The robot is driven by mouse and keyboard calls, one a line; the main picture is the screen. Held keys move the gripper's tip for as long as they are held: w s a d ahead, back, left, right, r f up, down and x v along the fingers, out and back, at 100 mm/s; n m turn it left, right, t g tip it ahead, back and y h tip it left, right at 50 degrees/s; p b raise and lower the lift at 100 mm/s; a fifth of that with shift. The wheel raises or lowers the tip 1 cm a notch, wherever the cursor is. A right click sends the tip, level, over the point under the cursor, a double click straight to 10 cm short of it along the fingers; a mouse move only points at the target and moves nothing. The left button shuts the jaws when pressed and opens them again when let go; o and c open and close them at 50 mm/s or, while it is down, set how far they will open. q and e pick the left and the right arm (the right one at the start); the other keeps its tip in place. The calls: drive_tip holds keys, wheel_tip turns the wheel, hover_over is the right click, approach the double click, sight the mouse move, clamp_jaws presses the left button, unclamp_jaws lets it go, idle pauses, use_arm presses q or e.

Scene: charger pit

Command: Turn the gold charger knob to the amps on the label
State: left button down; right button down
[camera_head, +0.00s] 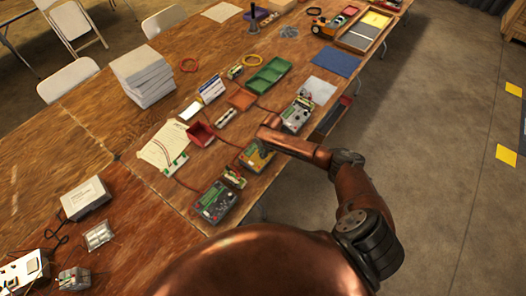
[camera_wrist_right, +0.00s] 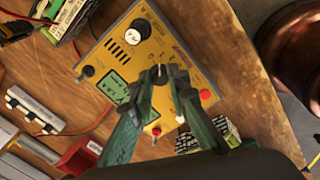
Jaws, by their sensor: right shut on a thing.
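The gold charger (camera_head: 250,160) lies on the wooden table near its right edge, partly hidden by my right arm. In the right wrist view its yellow face (camera_wrist_right: 172,40) shows a black dial with a white top (camera_wrist_right: 136,31), a green display (camera_wrist_right: 113,86) and a red button (camera_wrist_right: 205,95). The display's lettering is too small to read surely. My right gripper (camera_wrist_right: 160,77) is shut on a small dark knob (camera_wrist_right: 159,70) at the middle of that face; its green fingers hide part of it. My left gripper is not in view.
A grey charger (camera_head: 298,112) and a dark charger (camera_head: 214,203) stand on either side of the gold one. A small battery pack (camera_head: 235,177) lies close by. A red bin (camera_head: 200,135), green tray (camera_head: 266,76) and white paper stack (camera_head: 143,74) lie farther left and back.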

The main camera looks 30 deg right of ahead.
sight(266, 159)
drive_tip(key=shift+m+p, duration=0.3)
drive_tip(key=shift+m, duration=0.3)
drive_tip(key=c, duration=1.8)
unclamp_jaws()
drive_tip(key=shift+c, duration=0.2)
wheel_tip(266, 159, up, 12)
drive_tip(key=s, duration=0.2)
drive_tip(key=shift+d, duration=0.35)
